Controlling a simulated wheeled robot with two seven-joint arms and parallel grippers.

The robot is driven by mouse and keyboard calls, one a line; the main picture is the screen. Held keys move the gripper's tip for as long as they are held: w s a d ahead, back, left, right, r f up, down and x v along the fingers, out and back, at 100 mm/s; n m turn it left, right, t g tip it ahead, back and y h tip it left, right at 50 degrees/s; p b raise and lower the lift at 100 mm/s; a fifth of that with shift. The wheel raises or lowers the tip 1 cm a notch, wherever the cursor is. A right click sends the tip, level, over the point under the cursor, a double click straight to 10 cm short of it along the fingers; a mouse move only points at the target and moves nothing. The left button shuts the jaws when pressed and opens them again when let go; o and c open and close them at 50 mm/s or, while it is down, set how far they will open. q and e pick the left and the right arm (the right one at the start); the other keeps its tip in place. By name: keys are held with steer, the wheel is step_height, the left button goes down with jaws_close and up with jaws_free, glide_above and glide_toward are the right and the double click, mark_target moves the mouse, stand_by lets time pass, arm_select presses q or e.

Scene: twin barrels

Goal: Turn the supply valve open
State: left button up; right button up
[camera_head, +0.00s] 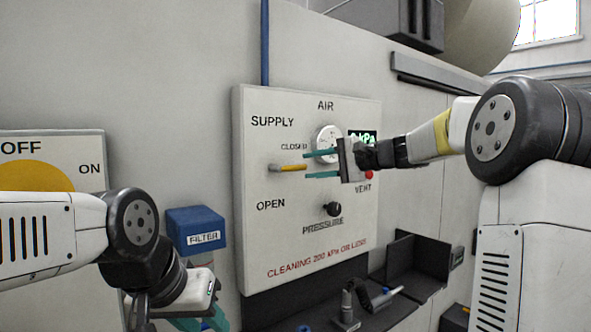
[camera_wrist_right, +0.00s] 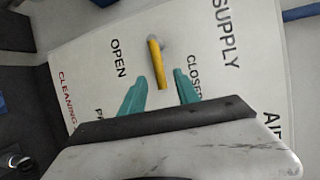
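The supply valve has a yellow lever handle (camera_head: 292,168) on the white AIR panel (camera_head: 262,236). The lever lies about level in the head view, its free end pointing right, between the CLOSED label above and the OPEN label below. My right gripper (camera_head: 306,165) is open at the lever's free end, one teal finger above and one below. In the right wrist view the yellow lever (camera_wrist_right: 157,65) reaches between the spread fingers (camera_wrist_right: 161,77), with gaps on both sides. My left gripper (camera_head: 203,322) is low at the left, partly cut off by the frame.
The panel also carries a round gauge (camera_head: 327,139), a green kPa display, a red VENT button (camera_head: 369,174) and a black pressure knob (camera_head: 332,209). A blue filter box (camera_head: 196,230) is left of the panel. Dark trays and a nozzle (camera_head: 347,305) lie below.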

mark_target(299, 168)
steer(key=x, duration=0.5)
steer(key=shift+w+a+f, duration=0.15)
steer(key=shift+w+a, duration=0.05)
steer(key=shift+a, duration=0.15)
jaws_close()
stand_by(1.1)
